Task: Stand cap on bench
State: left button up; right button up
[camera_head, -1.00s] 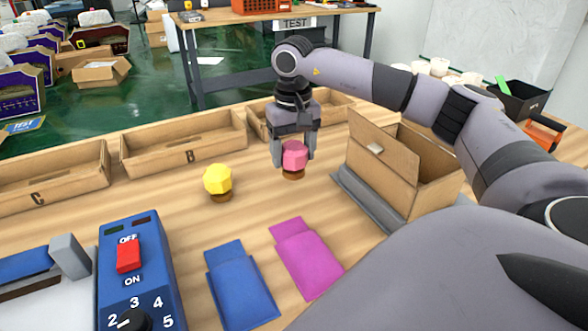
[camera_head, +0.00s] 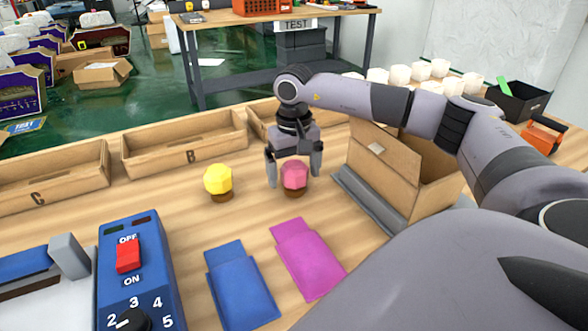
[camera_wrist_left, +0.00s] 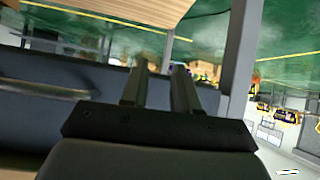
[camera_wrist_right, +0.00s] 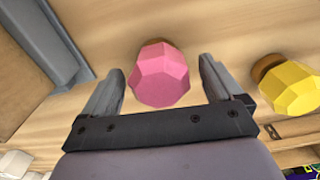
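The pink faceted cap (camera_head: 295,173) stands upright on the wooden bench (camera_head: 236,228), its brown collar underneath. It also shows in the right wrist view (camera_wrist_right: 162,78). My right gripper (camera_head: 294,178) is open, with its fingers spread on either side of the cap and a gap at each side. A yellow cap (camera_head: 218,180) with the same kind of brown collar stands to its left, and in the right wrist view (camera_wrist_right: 290,88) it is at the right. My left gripper (camera_wrist_left: 161,75) is seen only in its own wrist view, empty, with a narrow gap between its fingers.
An open cardboard box (camera_head: 385,176) stands close right of the right gripper. Blue (camera_head: 241,284) and magenta (camera_head: 308,262) pouches lie in front. A blue switch box (camera_head: 138,273) is front left. Shallow cardboard trays (camera_head: 184,147) line the back edge.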

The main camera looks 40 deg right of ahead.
aim_at(294, 164)
jog(key=shift+r, duration=0.3)
notch_tip(294, 164, up, 12)
jog(key=shift+f+p, duration=0.15)
jog(key=shift+p, duration=0.3)
dwell(0.3)
